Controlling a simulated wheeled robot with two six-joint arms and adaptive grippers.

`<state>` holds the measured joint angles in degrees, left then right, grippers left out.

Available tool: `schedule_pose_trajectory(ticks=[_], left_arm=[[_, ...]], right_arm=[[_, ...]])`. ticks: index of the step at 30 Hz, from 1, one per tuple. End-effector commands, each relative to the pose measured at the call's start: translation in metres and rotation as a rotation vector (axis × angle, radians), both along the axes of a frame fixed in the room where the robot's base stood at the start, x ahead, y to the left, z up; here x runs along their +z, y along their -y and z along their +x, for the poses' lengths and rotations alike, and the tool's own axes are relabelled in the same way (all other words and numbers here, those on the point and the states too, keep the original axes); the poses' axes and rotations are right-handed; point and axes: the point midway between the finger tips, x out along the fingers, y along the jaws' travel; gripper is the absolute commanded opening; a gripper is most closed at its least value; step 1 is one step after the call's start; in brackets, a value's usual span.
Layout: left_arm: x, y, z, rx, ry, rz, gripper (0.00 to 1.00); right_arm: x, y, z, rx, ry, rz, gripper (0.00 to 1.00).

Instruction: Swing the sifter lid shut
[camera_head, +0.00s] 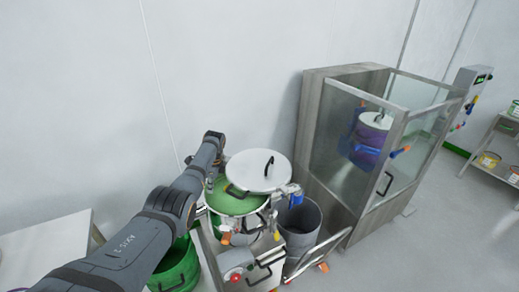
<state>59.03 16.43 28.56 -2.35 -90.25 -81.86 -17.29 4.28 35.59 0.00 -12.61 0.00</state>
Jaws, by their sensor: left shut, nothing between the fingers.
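The sifter lid (250,180) is a pale round disc with a black handle on top. It sits above and to the right of the green sifter bowl (226,198), covering its back right part and leaving the front left of the green in sight. My left arm comes in from the lower left and ends beside the lid's left edge. My left gripper (212,170) is small here, pointing down at the lid's left, partly hidden; it is shut and empty. I cannot tell whether it touches the lid. My right gripper is out of view.
A grey bin (300,222) stands right of the sifter, close to a glass-walled cabinet (340,150). A green drum (176,268) is below my left arm. A pale table (48,246) is at left, a shelf (497,140) at far right. Open floor lies at lower right.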

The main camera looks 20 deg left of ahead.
Motion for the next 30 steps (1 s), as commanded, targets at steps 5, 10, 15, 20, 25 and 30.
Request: schedule_pose_trajectory(ticks=[5,10,15,20,25,30], left_arm=[[-0.001,0.001,0.001,0.001,0.001,0.0,0.0],[-0.001,0.001,0.001,0.003,0.002,0.0,0.0],[-0.001,0.001,0.001,0.004,0.002,0.0,0.0],[-0.001,0.001,0.001,0.004,0.002,0.0,0.0],[-0.001,0.001,0.001,0.004,0.002,0.0,0.0],[-0.001,0.001,0.001,0.004,0.002,0.0,0.0]], right_arm=[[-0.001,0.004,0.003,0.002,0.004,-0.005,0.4],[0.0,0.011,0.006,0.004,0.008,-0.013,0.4],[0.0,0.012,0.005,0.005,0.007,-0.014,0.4],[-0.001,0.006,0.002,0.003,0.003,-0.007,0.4],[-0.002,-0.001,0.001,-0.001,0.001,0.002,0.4],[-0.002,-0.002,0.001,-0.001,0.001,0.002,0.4]])
